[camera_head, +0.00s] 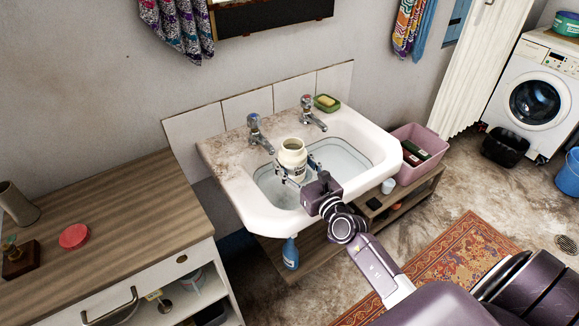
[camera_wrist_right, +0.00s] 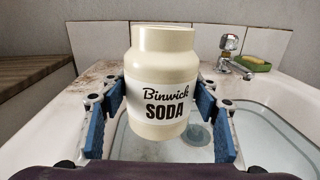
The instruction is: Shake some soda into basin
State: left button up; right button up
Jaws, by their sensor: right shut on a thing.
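The cream soda jar (camera_head: 292,157) is upright above the white basin (camera_head: 262,219), held by my right gripper (camera_head: 296,170). In the right wrist view the jar (camera_wrist_right: 165,72) shows its "Binwick SODA" label between the blue pads of the gripper (camera_wrist_right: 164,112). My right gripper is shut on the jar. In the head view the jar's mouth looks open; its contents cannot be made out. The basin seems to hold clear, pale water, and a round drain (camera_wrist_right: 196,134) shows below the jar. My left gripper is out of view.
Two taps (camera_head: 259,134) (camera_head: 312,114) and a green soap dish (camera_head: 327,102) stand at the basin's back. A wooden-topped counter (camera_head: 110,215) is on the left. A pink tub (camera_head: 432,165) stands right of the basin, on a low wooden shelf (camera_head: 405,196).

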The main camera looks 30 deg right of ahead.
jog(key=shift+a+r+m+p, duration=0.15)
jog(key=shift+r+m+p, duration=0.35)
jog(key=shift+m+p, duration=0.5)
jog(key=shift+s+a+m+g+p, duration=0.1)
jog(key=shift+a+m+g+p, duration=0.2)
jog(key=shift+p, duration=0.55)
jog(key=shift+d, duration=0.1)
jog(key=shift+r+m+g+p, duration=0.35)
jog(key=shift+m+p, duration=0.45)
jog(key=shift+p, duration=0.6)
jog(key=shift+f+y+p, duration=0.15)
jog(key=shift+y+p, duration=0.15)
jog(key=shift+p, duration=0.05)
jog(key=shift+m, duration=0.3)
jog(key=shift+p, duration=0.3)
jog(key=shift+a+m+g+p, duration=0.25)
jog(key=shift+m+p, duration=0.15)
jog(key=shift+p, duration=0.15)
